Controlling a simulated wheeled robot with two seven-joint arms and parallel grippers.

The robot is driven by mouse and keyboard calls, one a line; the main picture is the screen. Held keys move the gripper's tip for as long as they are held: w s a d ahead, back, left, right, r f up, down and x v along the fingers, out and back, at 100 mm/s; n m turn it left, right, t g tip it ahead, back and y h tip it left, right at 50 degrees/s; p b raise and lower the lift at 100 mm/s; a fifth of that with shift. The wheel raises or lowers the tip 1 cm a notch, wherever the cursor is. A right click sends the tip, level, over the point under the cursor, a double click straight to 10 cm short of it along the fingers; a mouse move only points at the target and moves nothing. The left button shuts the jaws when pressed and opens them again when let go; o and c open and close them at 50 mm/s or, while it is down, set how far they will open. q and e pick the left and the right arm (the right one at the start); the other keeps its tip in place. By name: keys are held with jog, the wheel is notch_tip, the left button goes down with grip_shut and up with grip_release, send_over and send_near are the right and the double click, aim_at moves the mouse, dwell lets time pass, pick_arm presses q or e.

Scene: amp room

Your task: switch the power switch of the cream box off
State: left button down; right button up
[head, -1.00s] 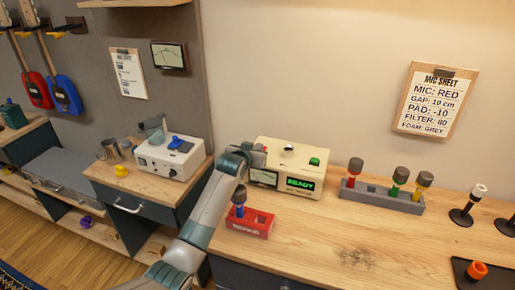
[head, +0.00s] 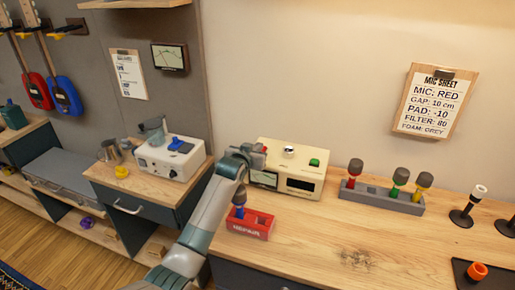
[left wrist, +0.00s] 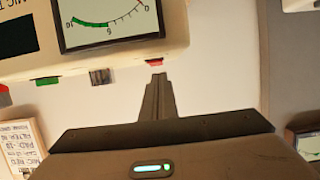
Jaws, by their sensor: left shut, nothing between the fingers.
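The cream box (head: 285,164) stands on the wooden bench in the head view. Its front has a meter (head: 264,179) and a dark display (head: 300,185). On its top are a silver knob (head: 289,151), a green button (head: 314,162) and a small red switch (head: 265,149), which also shows in the left wrist view (left wrist: 154,62). My left gripper (head: 259,153) is shut and empty at the box's left end. In the left wrist view its fingertips (left wrist: 158,78) are right at the red switch; I cannot tell whether they touch it. My right gripper is out of view.
A red holder (head: 250,232) with a blue item stands in front of the box, close to my left forearm. A grey rack (head: 375,194) with several microphones is to the right. A white box (head: 165,160) stands on the left cabinet.

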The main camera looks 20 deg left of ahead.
pick_arm(q)
jog(key=shift+r, duration=0.15)
dwell(0.3)
jog(key=shift+r+b, duration=0.3)
jog(key=shift+r, duration=0.05)
notch_tip(320, 180, up, 3)
jog(key=shift+r+b, duration=0.1)
jog(key=shift+b, duration=0.75)
jog(key=s+d+r+b, duration=0.2)
jog(key=d+r, duration=0.5)
jog(key=d, duration=0.4)
jog(key=shift+s+d+b, duration=0.15)
jog(key=shift+s+b, duration=0.25)
jog(key=shift+b, duration=0.45)
jog(key=shift+f, duration=0.1)
